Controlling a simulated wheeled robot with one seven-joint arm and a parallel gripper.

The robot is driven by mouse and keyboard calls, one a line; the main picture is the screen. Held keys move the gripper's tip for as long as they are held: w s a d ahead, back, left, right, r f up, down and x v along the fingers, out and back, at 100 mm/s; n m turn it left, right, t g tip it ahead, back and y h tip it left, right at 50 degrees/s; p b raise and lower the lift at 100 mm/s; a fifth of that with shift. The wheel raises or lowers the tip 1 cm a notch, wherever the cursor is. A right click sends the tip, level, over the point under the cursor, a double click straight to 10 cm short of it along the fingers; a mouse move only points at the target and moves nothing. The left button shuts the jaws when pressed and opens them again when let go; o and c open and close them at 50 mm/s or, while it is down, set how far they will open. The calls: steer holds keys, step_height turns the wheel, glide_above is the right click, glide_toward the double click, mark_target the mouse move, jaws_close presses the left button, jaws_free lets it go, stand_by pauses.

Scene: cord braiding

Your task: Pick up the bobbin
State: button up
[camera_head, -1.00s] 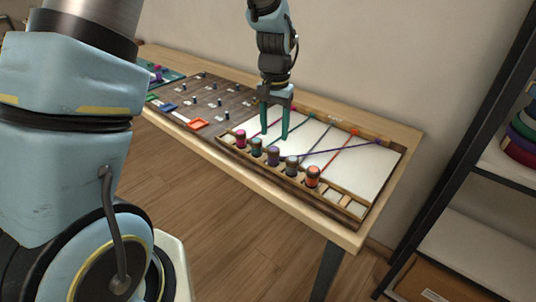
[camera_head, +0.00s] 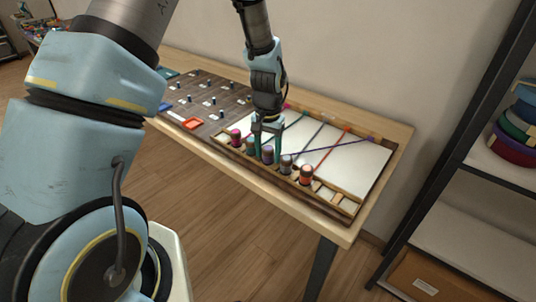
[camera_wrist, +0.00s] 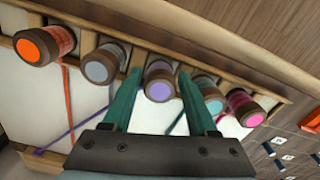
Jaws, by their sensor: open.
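Several thread bobbins stand in a row in a wooden rack along the front of a white braiding board. From left to right in the head view they are magenta (camera_head: 235,137), teal (camera_head: 250,146), purple (camera_head: 267,154), grey (camera_head: 286,163) and orange (camera_head: 306,174). My gripper (camera_head: 267,150) is open, pointing down at the purple bobbin. In the wrist view, the fingertips of my gripper (camera_wrist: 159,75) lie on either side of the purple bobbin (camera_wrist: 160,88), between the grey (camera_wrist: 103,63) and teal (camera_wrist: 206,98) ones. Finger contact cannot be told.
The white board (camera_head: 355,165) has coloured cords stretched across it. Left of it, a dark pegboard (camera_head: 205,95) holds small pegs and an orange-red tray (camera_head: 193,124). A shelf with stacked coloured rolls (camera_head: 515,145) stands at the right. Neighbouring bobbins sit close to my fingers.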

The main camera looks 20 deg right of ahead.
mark_target(268, 148)
jaws_close()
steer(key=shift+r, duration=0.15)
stand_by(0.4)
step_height(268, 148, up, 10)
steer(key=b, duration=0.2)
steer(key=shift+b, duration=0.3)
